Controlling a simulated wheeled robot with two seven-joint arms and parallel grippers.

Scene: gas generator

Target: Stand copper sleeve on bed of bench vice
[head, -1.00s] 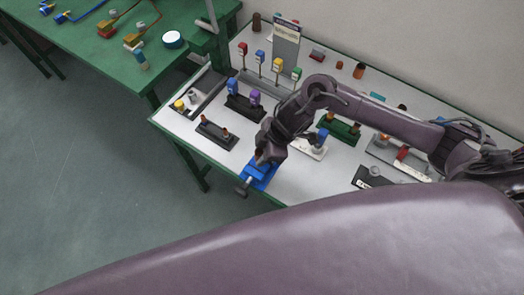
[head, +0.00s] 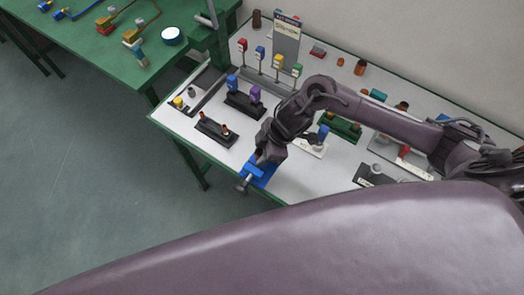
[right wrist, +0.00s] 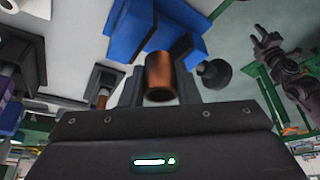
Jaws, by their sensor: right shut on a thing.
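The blue bench vice (head: 264,173) stands at the front edge of the white-topped bench, with its grey screw end (head: 243,185) towards the lower left. My right gripper (head: 262,160) is right over the vice in the head view and hides part of it. In the right wrist view, the copper sleeve (right wrist: 160,76) is between the dark fingers of my right gripper (right wrist: 161,88), which is shut on it. The vice's blue body (right wrist: 150,28) shows just beyond the sleeve; I cannot tell if they touch. My left gripper (right wrist: 265,40) shows at the right of the wrist view, its fingers apart.
A black stand with copper-coloured pieces (head: 216,131) is left of the vice. A black holder with blue and purple pieces (head: 244,103) stands behind. A white stand with a blue piece (head: 312,148) is to the right. Clear bench top lies right of the vice.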

